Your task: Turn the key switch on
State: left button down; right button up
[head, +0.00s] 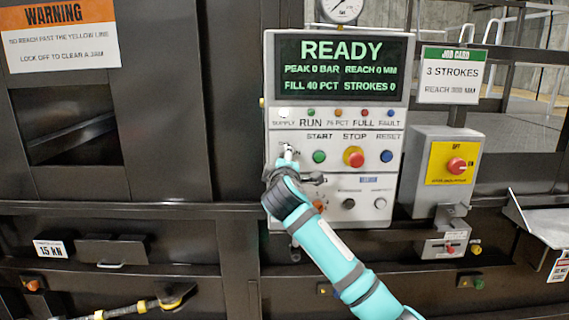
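The control panel (272,95) stands at the centre of the head view, and its screen reads READY, 0 bar, fill 40 pct, strokes 0. My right arm comes in from the lower right, and its gripper (287,152) is at the panel's left side, left of the green start button (319,157). Small metallic parts show at the gripper's tip. The key switch cannot be made out clearly; the gripper and wrist cover that part of the panel. I cannot tell whether the fingers are closed on anything. My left gripper is not in view.
The red stop button (353,157) and blue reset button (386,156) are right of the gripper. A grey box with a red rotary switch (456,166) on yellow stands right of the panel. A job card (452,75) reads 3 strokes. Dark machine walls are at left.

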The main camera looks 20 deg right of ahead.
jog(key=shift+s, duration=0.1)
jog(key=v, duration=1.1)
jog(key=shift+s, duration=0.4)
jog(key=shift+a, duration=0.1)
